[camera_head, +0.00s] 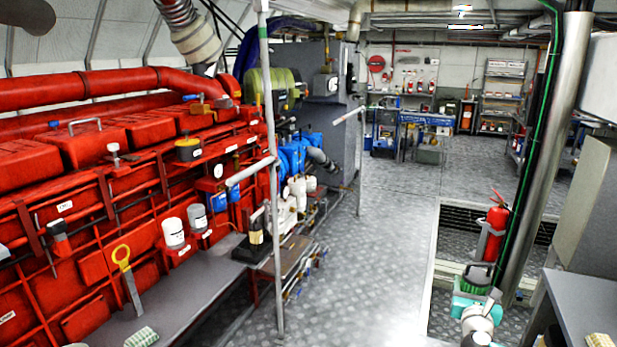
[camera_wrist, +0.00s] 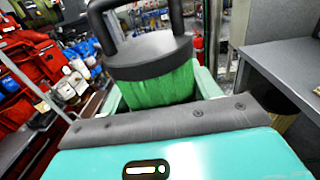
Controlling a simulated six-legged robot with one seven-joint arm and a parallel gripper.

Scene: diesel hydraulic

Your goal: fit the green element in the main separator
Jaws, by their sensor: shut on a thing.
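The green element (camera_head: 476,284) is a pleated cylinder with a dark cap and a loop handle. My teal gripper (camera_head: 477,298) is shut on it, at the lower right of the head view, above the floor and clear of the benches. In the wrist view the green element (camera_wrist: 160,88) stands roughly upright between the jaws of my gripper (camera_wrist: 160,104), its black cap and handle on top. Its lower end is hidden by the gripper. I cannot tell for sure which housing is the main separator; several white housings (camera_head: 298,190) stand beside the red engine.
A grey pole (camera_head: 273,200) stands mid-left. A table (camera_head: 585,300) is at right. The central floor is clear.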

